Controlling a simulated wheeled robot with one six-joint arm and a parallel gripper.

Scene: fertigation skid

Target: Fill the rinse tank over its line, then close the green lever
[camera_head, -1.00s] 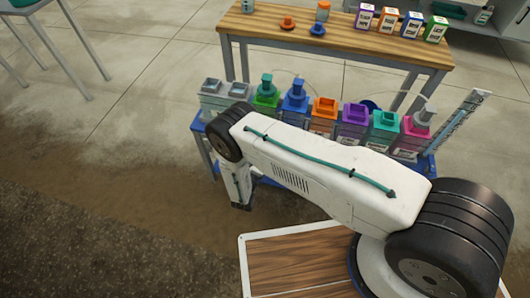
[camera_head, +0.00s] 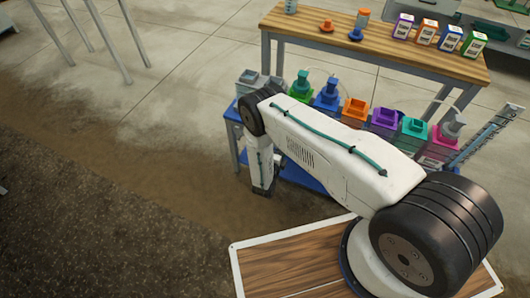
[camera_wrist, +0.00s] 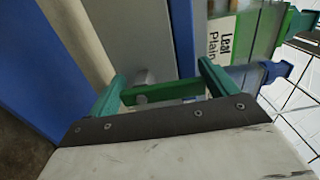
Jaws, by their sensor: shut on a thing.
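In the wrist view, my gripper (camera_wrist: 165,82) has two teal-green fingers on either side of a green lever (camera_wrist: 168,92). The gripper is shut on this bar, which runs crosswise between the fingers, with a grey round fitting just beyond it. In the head view, my gripper (camera_head: 263,188) hangs low at the left front of the blue skid; the lever is too small or hidden there. Grey open-topped tanks (camera_head: 258,80) stand at the skid's left end. I cannot tell which tank is the rinse tank, and no fill line or water level can be read.
Several coloured tanks, including a green one (camera_head: 300,88) and a purple one (camera_head: 385,120), stand in a row partly behind my arm. A wooden bench (camera_head: 350,38) with small boxes is behind. A partly readable tank label (camera_wrist: 222,38) is in the wrist view.

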